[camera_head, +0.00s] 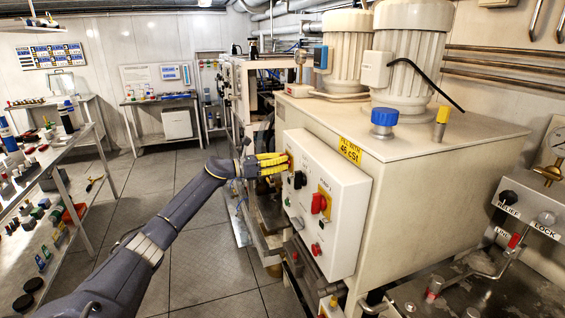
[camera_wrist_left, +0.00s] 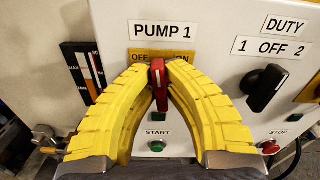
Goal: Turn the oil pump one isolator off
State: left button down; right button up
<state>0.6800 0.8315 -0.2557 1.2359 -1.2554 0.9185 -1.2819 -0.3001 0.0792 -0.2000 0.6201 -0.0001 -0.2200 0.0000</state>
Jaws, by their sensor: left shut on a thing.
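The pump 1 isolator is a red rotary handle (camera_wrist_left: 158,84) on a yellow plate (camera_wrist_left: 138,55) marked OFF on the left and ON on the right, under the PUMP 1 label. In the wrist view the handle stands close to upright. My left gripper (camera_wrist_left: 160,68) has its two yellow fingers closed at the handle's upper end, one on each side. In the head view my left gripper (camera_head: 287,162) reaches the far end of the white control panel (camera_head: 347,213); its fingers largely hide this isolator there. My right gripper is in neither view.
A black DUTY knob (camera_wrist_left: 264,88) sits right of the isolator. A green START button (camera_wrist_left: 157,146) is below and a red STOP button (camera_wrist_left: 270,147) lower right. Another red handle (camera_head: 319,203) is on a yellow plate nearer on the panel. Floor left of the panel is clear.

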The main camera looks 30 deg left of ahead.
pick_arm(q)
jog(key=n, duration=0.4)
jog(key=shift+w+a+n, duration=0.1)
jog(key=shift+a+n, duration=0.05)
jog(key=shift+n, duration=0.15)
jog(key=n, duration=0.3)
jog(key=shift+w+f+n, duration=0.1)
jog(key=shift+n, duration=0.3)
jog(key=n, duration=0.4)
jog(key=shift+a+f, duration=0.1)
jog(key=shift+f, duration=0.05)
jog(key=shift+f+n, duration=0.15)
jog(key=shift+n, duration=1.75)
jog(key=c, duration=1.5)
grip_release()
jog(key=shift+o, duration=0.2)
